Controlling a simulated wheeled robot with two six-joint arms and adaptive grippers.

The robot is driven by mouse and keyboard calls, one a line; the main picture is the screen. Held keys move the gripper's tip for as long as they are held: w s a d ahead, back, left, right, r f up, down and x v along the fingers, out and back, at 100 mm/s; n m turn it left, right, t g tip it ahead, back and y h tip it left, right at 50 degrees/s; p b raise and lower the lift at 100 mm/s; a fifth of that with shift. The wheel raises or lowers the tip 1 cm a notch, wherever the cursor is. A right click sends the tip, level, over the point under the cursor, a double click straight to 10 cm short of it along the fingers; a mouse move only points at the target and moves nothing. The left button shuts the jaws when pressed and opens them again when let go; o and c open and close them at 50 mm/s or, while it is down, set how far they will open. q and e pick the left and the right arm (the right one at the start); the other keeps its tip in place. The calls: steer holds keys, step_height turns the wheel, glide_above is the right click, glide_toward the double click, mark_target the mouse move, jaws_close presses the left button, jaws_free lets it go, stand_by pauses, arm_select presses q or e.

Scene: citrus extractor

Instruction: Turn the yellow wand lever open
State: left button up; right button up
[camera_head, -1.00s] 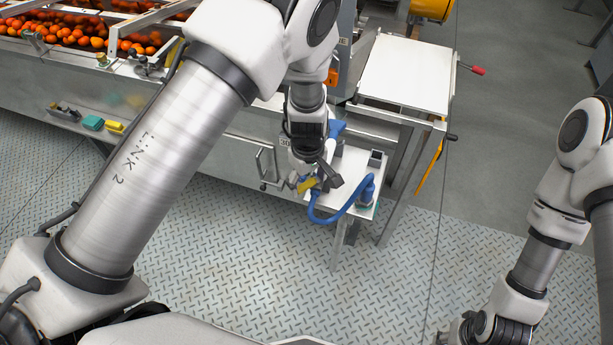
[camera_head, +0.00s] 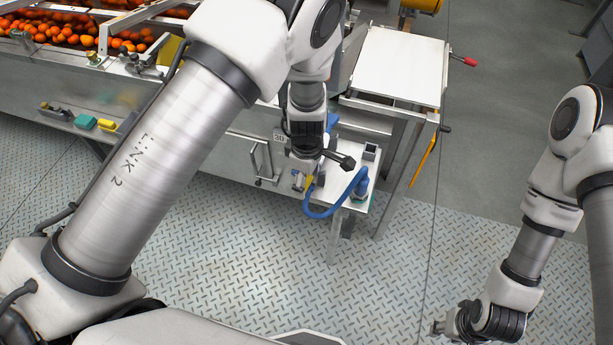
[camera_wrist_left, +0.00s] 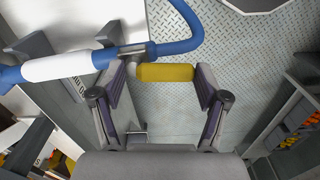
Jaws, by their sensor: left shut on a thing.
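The yellow wand lever (camera_wrist_left: 165,73) spans the gap between my left gripper's fingertips in the left wrist view. A grey joint links its left end to the blue wand (camera_wrist_left: 110,57) with a white sleeve (camera_wrist_left: 58,66). My left gripper (camera_wrist_left: 163,80) is shut on the lever, one finger at each end. In the head view the lever (camera_head: 309,184) shows as a small yellow piece below my left gripper (camera_head: 322,170), partly hidden by it. My right gripper (camera_head: 450,327) is low at the right, apart from the machine; its fingers are too unclear to judge.
A blue hose (camera_head: 325,215) loops from the wand to a fitting on a small white side table (camera_head: 352,198). The metal extractor line with oranges (camera_head: 60,32) stands behind left. A larger white-topped table (camera_head: 398,65) stands behind right. The plate floor in front is clear.

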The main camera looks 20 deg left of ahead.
arm_select(q)
steer(key=o, duration=1.2)
steer(key=shift+c, duration=0.2)
